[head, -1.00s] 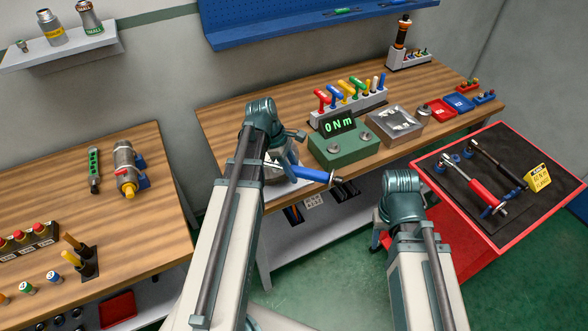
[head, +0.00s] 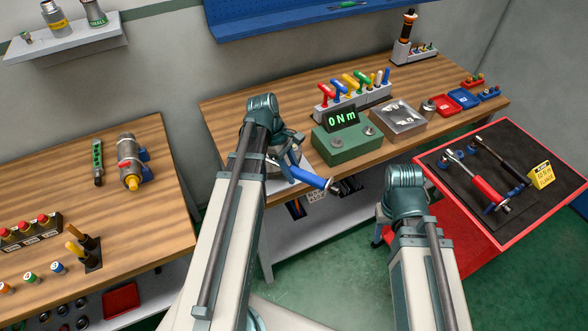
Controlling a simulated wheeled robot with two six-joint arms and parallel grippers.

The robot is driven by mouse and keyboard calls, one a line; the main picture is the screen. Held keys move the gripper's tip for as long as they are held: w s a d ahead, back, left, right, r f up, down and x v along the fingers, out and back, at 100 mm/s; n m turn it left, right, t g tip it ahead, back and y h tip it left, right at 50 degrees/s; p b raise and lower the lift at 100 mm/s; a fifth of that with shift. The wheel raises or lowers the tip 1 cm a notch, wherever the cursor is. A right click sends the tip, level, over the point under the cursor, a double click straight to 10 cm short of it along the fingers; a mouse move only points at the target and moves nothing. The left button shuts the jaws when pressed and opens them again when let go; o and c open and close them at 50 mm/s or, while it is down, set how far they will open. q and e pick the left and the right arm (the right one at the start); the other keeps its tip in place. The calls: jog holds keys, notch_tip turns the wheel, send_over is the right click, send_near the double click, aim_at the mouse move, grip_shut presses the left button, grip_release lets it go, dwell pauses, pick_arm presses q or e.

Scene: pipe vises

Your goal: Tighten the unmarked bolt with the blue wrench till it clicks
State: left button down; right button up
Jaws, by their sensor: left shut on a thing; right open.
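The blue wrench (head: 309,175) shows its blue handle sloping down to the right past the front edge of the middle bench. My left gripper (head: 285,150) is shut on it; the arm hides most of the grip and the wrench's head. A pale plate (head: 284,187) shows under the wrench at the bench edge. The unmarked bolt is not visible; I cannot tell whether the wrench sits on it. My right gripper (head: 379,228) is open and empty, largely hidden behind its own arm, in front of the bench and left of the red-edged tray.
A green tester (head: 345,144) reads "0 Nm" on the bench. A second bench (head: 60,185) stands at left. Green floor is free between.

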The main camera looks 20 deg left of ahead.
pick_arm(q)
jog(key=shift+s+m, duration=0.3)
jog(key=shift+s, duration=0.1)
jog(key=shift+s+a, duration=0.1)
jog(key=shift+s, duration=0.1)
jog(key=shift+s+m, duration=0.2)
jog(key=shift+m, duration=0.2)
jog(key=shift+s+g, duration=0.2)
jog(key=shift+g, duration=0.1)
jog(key=shift+w+n+t, duration=0.4)
jog(key=shift+w+n, duration=0.4)
jog(key=shift+w, duration=0.35)
jog(key=shift+r, duration=0.1)
